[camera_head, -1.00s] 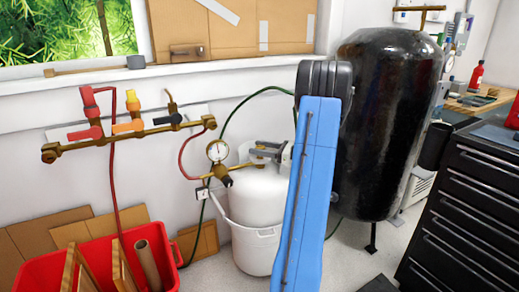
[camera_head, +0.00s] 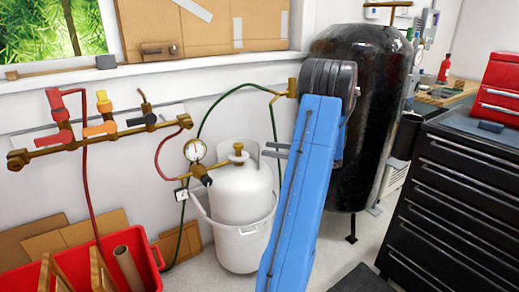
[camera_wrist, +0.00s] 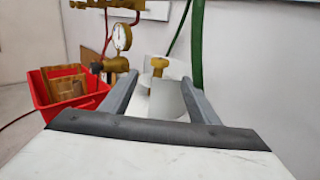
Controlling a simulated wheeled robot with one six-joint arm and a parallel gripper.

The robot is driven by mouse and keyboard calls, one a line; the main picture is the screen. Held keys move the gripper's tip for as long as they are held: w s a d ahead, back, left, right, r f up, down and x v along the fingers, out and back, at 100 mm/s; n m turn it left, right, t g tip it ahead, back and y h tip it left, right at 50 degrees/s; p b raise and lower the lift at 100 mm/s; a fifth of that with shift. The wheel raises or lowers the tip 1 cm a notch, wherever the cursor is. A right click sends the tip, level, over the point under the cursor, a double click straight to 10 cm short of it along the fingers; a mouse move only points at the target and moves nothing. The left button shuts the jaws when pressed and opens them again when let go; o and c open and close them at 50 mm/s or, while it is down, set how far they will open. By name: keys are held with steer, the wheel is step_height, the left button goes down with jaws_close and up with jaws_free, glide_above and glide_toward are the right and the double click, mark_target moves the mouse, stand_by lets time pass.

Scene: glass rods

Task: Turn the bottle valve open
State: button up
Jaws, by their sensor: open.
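The white gas bottle (camera_head: 238,195) stands upright in a white bucket-like holder (camera_head: 245,245), left of my blue arm in the head view. Its brass valve (camera_head: 238,153) sits on top, uncovered. My gripper (camera_head: 270,149) is just right of the valve, its two grey fingers pointing left, open and apart from it. In the wrist view, the brass valve (camera_wrist: 160,66) shows beyond and between the two fingertips of my open gripper (camera_wrist: 160,78), with nothing held. The arm hides part of the space right of the bottle.
A pressure gauge (camera_head: 195,150) with brass fittings is close left of the valve. A green hose (camera_head: 222,104) loops behind the bottle. A brass manifold (camera_head: 100,140) is on the wall. A red bin (camera_head: 150,260), black tank (camera_head: 365,120) and black drawer cabinet (camera_head: 455,195) stand around.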

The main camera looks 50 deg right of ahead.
steer(key=shift+v, duration=1.2)
steer(key=shift+a, duration=0.1)
steer(key=w+a+r+n+g+y, duration=0.1)
steer(key=w+a+n+g, duration=0.2)
steer(key=a, duration=0.7)
steer(key=w+a+r+n+g+y, duration=0.2)
steer(key=w+a+n+g, duration=0.15)
steer(key=a, duration=0.55)
steer(key=s+a+n+g+h, duration=0.15)
steer(key=a+n+g, duration=0.45)
steer(key=a, duration=1.2)
steer(key=s+a+f+n+h, duration=0.1)
steer(key=s+a+n+h, duration=0.8)
steer(key=s+a+n, duration=0.7)
steer(key=s+n+t, duration=0.1)
steer(key=s+n, duration=0.1)
steer(key=shift+n, duration=0.35)
